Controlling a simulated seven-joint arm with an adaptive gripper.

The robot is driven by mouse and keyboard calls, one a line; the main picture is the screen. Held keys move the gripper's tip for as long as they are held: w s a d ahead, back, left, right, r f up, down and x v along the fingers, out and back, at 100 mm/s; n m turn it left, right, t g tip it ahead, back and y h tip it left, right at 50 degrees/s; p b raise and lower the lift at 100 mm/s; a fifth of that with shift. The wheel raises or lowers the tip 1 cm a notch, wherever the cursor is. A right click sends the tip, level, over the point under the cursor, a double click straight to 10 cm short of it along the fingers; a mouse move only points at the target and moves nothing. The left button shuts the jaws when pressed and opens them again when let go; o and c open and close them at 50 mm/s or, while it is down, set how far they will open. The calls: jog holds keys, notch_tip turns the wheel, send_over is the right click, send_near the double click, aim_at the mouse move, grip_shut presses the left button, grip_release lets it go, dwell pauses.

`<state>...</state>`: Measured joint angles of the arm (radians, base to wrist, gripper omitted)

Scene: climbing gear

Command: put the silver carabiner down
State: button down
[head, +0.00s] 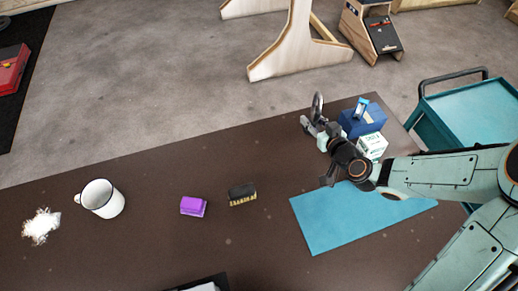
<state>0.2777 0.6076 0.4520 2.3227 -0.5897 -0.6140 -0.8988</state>
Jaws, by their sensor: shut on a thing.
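The silver carabiner (317,106) shows as a grey metal loop at the tip of my gripper (314,124), near the far edge of the dark table. My gripper is shut on it, and the fingers hide its lower part. I cannot tell from this view how far above the table it is held. My arm reaches in from the right over a blue mat (325,220).
Right of my gripper stand a blue box (371,121) and a white-green box (372,147). A black-bristled brush (242,191), purple block (193,206), white mug (103,199) and white powder pile (41,227) lie leftward. A teal cart (480,110) stands beyond the table's right edge. The middle foreground is largely clear.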

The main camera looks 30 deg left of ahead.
jog(key=s+a+r+n+g+y, duration=0.1)
jog(key=s+a+r+n+g, duration=0.25)
jog(key=s+a, duration=0.3)
jog(key=s+a+r+n+g+y, duration=0.2)
jog(key=s+a+n+g, duration=0.35)
jog(key=s, duration=0.25)
jog(key=s+a+r+n+g+y, duration=0.1)
jog(key=s+a+r+n+g, duration=0.25)
jog(key=s+a, duration=0.3)
notch_tip(320, 180, down, 11)
jog(key=shift+g, duration=0.45)
jog(key=w+a+f, duration=0.1)
jog(key=a+f, duration=0.2)
jog(key=w+a+f, duration=0.2)
jog(key=a+f, duration=0.1)
jog(key=a, duration=0.1)
jog(key=w+a+f, duration=0.2)
jog(key=a+f, duration=0.1)
jog(key=a, duration=0.1)
jog(key=shift+w+a+f, duration=0.15)
jog(key=shift+w+f, duration=0.1)
jog(key=shift+f, duration=0.05)
jog(key=shift+w+a+f, duration=0.1)
jog(key=shift+a+f, duration=0.05)
jog(key=shift+f, duration=0.05)
jog(key=shift+w+a+f, duration=0.1)
jog(key=shift+a+f, duration=0.1)
jog(key=shift+f, duration=1.55)
